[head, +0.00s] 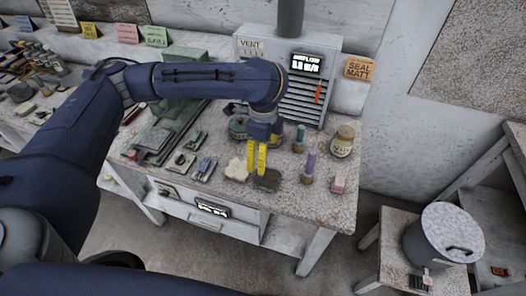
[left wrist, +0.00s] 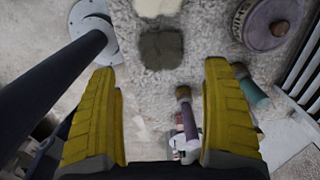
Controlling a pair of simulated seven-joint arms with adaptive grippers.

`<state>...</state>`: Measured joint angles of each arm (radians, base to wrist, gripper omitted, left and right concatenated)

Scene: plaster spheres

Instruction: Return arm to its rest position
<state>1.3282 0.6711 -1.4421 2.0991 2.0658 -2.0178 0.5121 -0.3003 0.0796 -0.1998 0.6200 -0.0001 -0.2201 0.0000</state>
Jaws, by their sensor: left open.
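My left arm comes in from the left over the workbench (head: 285,208). My left gripper (head: 256,168) has yellow fingers pointing down above the bench top, near a cream pad (head: 236,170) and a dark pad (head: 267,180). In the left wrist view the left gripper (left wrist: 160,68) is open, its fingers wide apart with nothing held between them. The dark pad (left wrist: 162,50) lies beyond the fingertips there, and a purple-handled tool (left wrist: 186,118) shows between the fingers. My right gripper is not in view.
Right of the gripper stand the purple-handled tool (head: 310,165), a teal-handled tool (head: 298,138), a jar (head: 343,141) and a pink block (head: 338,184). A vent box (head: 275,65) stands behind. A lidded bucket (head: 430,250) is at lower right. Open floor lies in front of the bench.

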